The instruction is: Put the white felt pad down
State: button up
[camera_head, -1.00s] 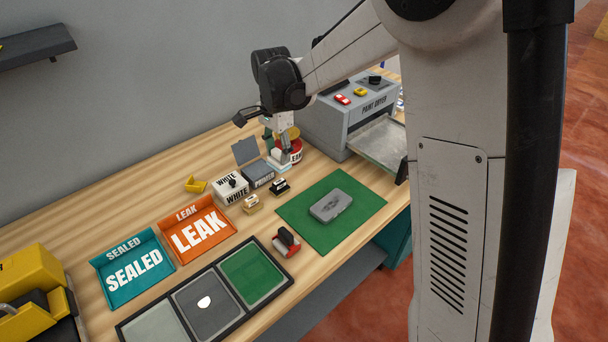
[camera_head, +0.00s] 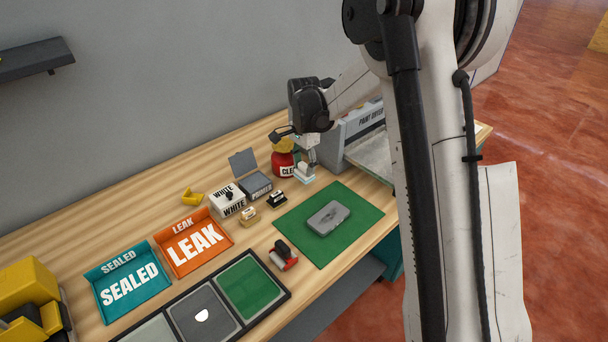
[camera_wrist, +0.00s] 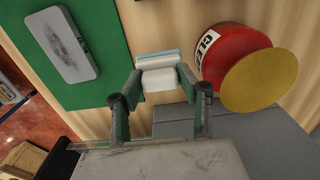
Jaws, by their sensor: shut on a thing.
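The white felt pad (camera_wrist: 159,78) is a small white block with a pale blue layer along one edge. My gripper (camera_wrist: 160,84) is shut on it, with a finger at each side. In the head view the pad (camera_head: 304,175) is low over the wooden bench, just right of the red can. My gripper (camera_head: 308,162) points down there. I cannot tell whether the pad touches the bench.
The red can (camera_head: 284,165) with a yellow top stands close beside the pad. The grey paint dryer (camera_head: 362,124) is to the right. A green mat (camera_head: 290,228) with a grey case (camera_head: 328,217) lies in front. Small boxes and stamps are left.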

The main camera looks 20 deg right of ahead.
aim_at(304, 174)
jog(key=shift+f, duration=1.9)
jog(key=shift+f, duration=0.15)
jog(key=o, duration=1.2)
